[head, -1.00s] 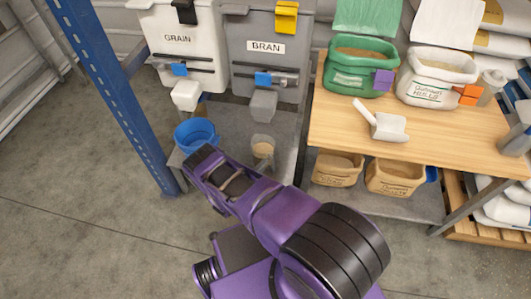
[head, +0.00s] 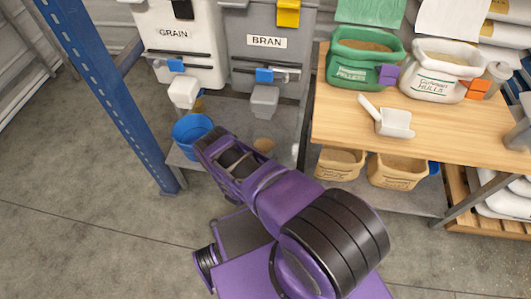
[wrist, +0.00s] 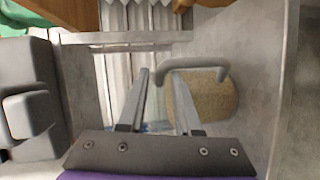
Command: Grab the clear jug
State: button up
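The clear jug (head: 263,145) stands on the grey shelf under the bran hopper. It holds tan material, and my arm hides its lower part in the head view. In the wrist view the jug (wrist: 212,105) is right of centre, with its grey handle (wrist: 195,66) toward the top. My gripper (wrist: 160,74) is open, its two fingers apart. The right fingertip is close to the left end of the handle and overlaps the jug in the picture. I cannot tell whether they touch. The fingers hold nothing.
A blue bucket (head: 193,134) stands left of my arm beside the blue post (head: 108,95). The bran hopper (head: 266,48) and its grey spout (head: 264,101) are above the jug. A wooden table (head: 450,128) stands to the right, with two tan bins (head: 397,171) below.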

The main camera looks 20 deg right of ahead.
grip_shut()
jog(key=shift+w, duration=0.1)
dwell(1.0)
